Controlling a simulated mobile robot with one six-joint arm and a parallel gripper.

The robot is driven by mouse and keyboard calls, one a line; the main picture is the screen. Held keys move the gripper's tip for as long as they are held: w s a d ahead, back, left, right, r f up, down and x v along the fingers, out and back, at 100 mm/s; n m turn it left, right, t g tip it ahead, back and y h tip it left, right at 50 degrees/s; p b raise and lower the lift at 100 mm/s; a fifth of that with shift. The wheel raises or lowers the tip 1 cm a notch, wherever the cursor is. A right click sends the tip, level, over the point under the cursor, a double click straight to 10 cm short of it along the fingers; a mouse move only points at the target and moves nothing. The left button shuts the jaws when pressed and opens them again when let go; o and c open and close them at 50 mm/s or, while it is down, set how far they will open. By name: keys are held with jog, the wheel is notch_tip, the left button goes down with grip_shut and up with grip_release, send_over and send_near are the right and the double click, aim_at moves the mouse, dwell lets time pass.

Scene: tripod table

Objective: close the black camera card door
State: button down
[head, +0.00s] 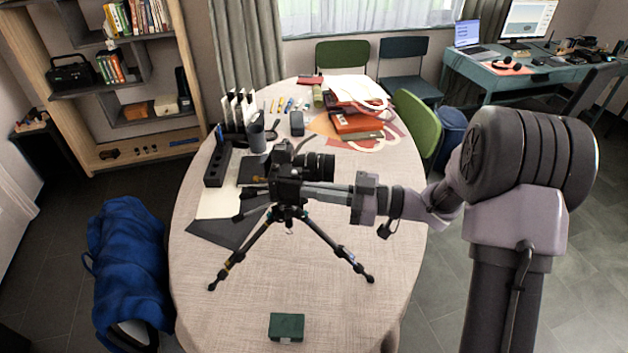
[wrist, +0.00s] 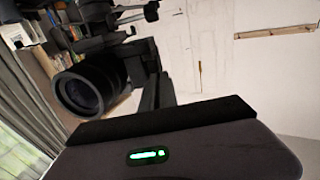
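The black camera (head: 287,182) sits on a small black tripod (head: 290,214) standing on the table, its lens (head: 318,166) pointing right. In the wrist view the lens (wrist: 88,90) is at the left, with the camera body (wrist: 92,45) behind it. The card door cannot be made out in either view. My gripper (head: 306,192) reaches in from the right, below the lens, its fingertips at or very close to the camera body. Whether they touch it, and the gap between the fingers, cannot be told.
The oval table (head: 330,310) has a green box (head: 286,327) at its front edge. A dark cup (head: 256,139), a black block (head: 217,164) and a phone-like item (head: 296,122) lie behind the camera. An orange-red bag (head: 352,122) lies at the back right. The table front is mostly clear.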

jog(key=shift+w+r+n+g+p, duration=0.35)
jog(key=shift+w+n+g+p, duration=0.25)
jog(key=shift+g+p, duration=0.5)
jog(key=shift+d+f, duration=0.1)
jog(key=shift+f, duration=0.25)
jog(key=c, duration=1.6)
grip_release()
jog(key=shift+c, duration=0.2)
jog(key=shift+d, duration=0.1)
jog(key=s+d+p, duration=0.1)
jog(key=d+p, duration=0.3)
jog(key=d, duration=1.3)
jog(key=shift+s, duration=0.25)
